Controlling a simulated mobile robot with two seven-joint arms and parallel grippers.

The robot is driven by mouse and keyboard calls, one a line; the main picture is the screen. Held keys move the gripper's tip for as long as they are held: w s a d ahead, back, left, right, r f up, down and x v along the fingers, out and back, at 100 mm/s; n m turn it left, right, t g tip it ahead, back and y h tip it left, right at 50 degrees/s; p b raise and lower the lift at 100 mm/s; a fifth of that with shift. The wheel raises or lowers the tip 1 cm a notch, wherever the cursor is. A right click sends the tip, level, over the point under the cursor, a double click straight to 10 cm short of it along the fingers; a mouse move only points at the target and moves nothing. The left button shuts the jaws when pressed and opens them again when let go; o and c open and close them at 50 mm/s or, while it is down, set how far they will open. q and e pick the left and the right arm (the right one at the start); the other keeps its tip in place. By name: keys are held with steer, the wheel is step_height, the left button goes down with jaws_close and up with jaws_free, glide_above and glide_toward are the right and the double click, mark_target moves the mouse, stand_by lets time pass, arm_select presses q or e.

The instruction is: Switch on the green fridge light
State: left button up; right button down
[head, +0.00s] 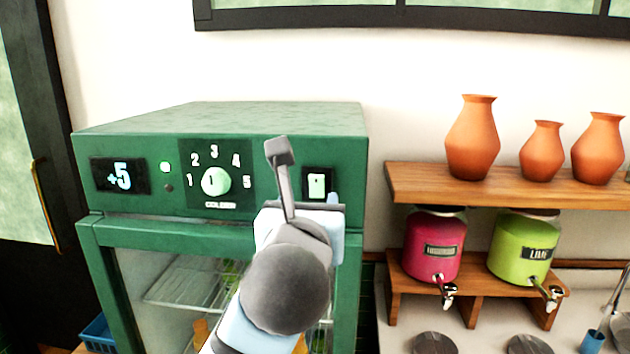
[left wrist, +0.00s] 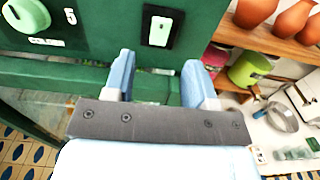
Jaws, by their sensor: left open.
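The green fridge (head: 230,117) stands at the left of the head view. A white rocker switch (head: 317,184) in a black frame sits at the right of its front panel. It shows larger in the left wrist view (left wrist: 160,31). My left gripper (head: 304,202) is in front of the panel, just below the switch. In the left wrist view its two blue fingers (left wrist: 160,76) are apart with nothing held between them, and the switch is beyond and above their tips. I cannot tell whether the fingers touch the panel. My right gripper is not in view.
The panel also has a round dial (head: 216,181) numbered 1 to 5, a +5 display (head: 120,176) and a small pale lamp (head: 165,167). To the right, a wooden shelf (head: 420,187) bears terracotta vases (head: 472,138), above red (head: 432,262) and lime (head: 518,262) dispensers.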

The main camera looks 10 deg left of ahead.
mark_target(316, 185)
arm_select(q)
steer(key=w+p, duration=0.1)
steer(key=w, duration=0.5)
steer(key=shift+w, duration=0.4)
